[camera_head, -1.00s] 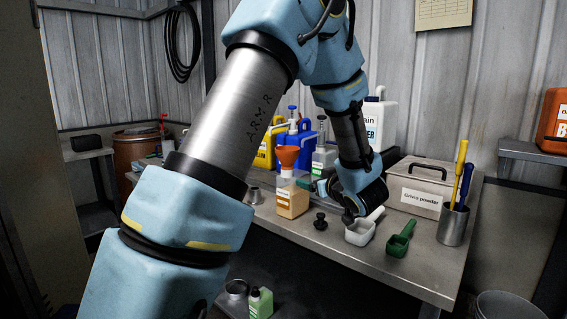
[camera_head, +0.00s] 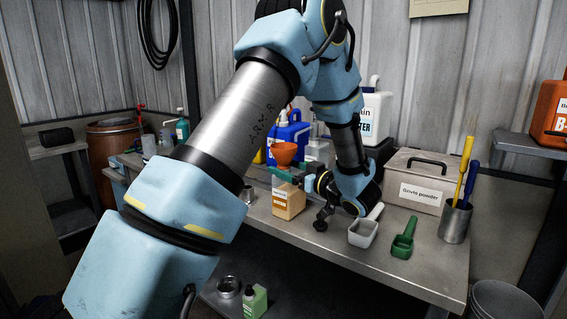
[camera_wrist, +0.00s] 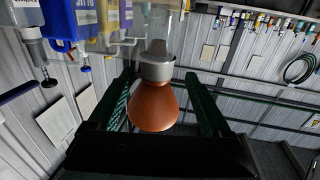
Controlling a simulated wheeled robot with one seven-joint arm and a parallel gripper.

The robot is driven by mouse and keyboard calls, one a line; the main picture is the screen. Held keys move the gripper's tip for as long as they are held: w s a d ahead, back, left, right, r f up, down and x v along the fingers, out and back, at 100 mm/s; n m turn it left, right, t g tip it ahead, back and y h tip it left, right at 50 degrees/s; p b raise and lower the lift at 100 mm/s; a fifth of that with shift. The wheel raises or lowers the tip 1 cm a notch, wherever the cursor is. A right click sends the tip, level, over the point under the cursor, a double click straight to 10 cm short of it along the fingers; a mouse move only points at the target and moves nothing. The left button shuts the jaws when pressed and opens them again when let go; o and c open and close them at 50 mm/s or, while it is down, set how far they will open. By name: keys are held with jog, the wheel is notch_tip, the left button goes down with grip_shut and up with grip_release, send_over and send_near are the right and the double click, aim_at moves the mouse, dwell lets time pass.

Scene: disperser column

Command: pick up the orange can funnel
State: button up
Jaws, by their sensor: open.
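My gripper (camera_head: 291,174) reaches in from the right at the height of the funnel's lower part and the bottle's top. In the wrist view, which looks upside down, the orange funnel (camera_wrist: 153,107) lies between the two dark green fingers of my open gripper (camera_wrist: 163,98). A grey collar (camera_wrist: 157,66) shows at its narrow end. A gap shows at each finger. In the head view, my gripper partly hides the bottle neck.
A grey powder box (camera_head: 418,182) and a tool cup (camera_head: 454,222) stand further right. Blue and white jugs stand behind.

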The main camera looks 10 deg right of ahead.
jog(key=p+x, duration=0.1)
jog(key=x, duration=0.1)
jog(key=p+x, duration=0.1)
jog(key=x, duration=0.2)
jog(key=shift+w+d+r+p, duration=0.15)
jog(key=shift+d+r+p, duration=0.05)
jog(key=shift+d+p, duration=0.1)
grip_shut()
